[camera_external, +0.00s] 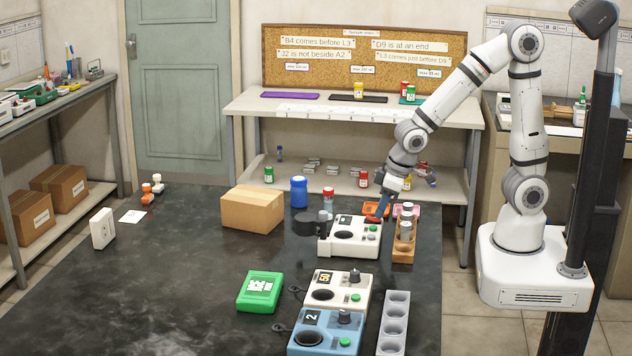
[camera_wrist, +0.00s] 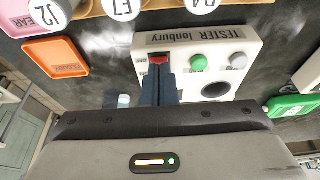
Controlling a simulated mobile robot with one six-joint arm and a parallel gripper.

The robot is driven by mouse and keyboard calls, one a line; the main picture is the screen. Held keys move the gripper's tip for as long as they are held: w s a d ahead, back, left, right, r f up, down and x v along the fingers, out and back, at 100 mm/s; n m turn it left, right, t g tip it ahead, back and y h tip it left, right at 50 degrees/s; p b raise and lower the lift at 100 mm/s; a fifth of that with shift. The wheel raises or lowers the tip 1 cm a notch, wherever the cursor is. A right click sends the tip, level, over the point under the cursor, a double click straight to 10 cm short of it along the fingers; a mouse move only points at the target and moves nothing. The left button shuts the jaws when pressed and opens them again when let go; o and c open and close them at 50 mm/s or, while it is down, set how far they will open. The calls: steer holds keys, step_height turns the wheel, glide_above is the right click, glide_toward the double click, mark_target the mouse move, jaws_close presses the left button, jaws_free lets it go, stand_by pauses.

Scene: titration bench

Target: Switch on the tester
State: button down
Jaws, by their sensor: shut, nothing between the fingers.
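Contact and the switch's position cannot be told. In the external view my gripper (camera_external: 376,215) reaches down to the tester's back right corner.
A wooden rack with vials (camera_external: 403,252) stands close right of the tester. An orange tray (camera_wrist: 57,56) lies behind it. A cardboard box (camera_external: 252,209) and blue bottle (camera_external: 299,191) stand left. A white device (camera_external: 337,291) and blue device (camera_external: 325,334) stand in front.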

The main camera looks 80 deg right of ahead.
steer(key=p+v, duration=0.1)
steer(key=v, duration=1.2)
steer(key=shift+s, duration=0.3)
steer(key=shift+w, duration=0.1)
steer(key=w+b, duration=0.1)
steer(key=b, duration=0.3)
steer(key=shift+r+t+b, duration=0.2)
steer(key=shift+t+b, duration=0.1)
steer(key=shift+t, duration=0.1)
steer(key=x, duration=1.4)
steer(key=shift+w, duration=0.1)
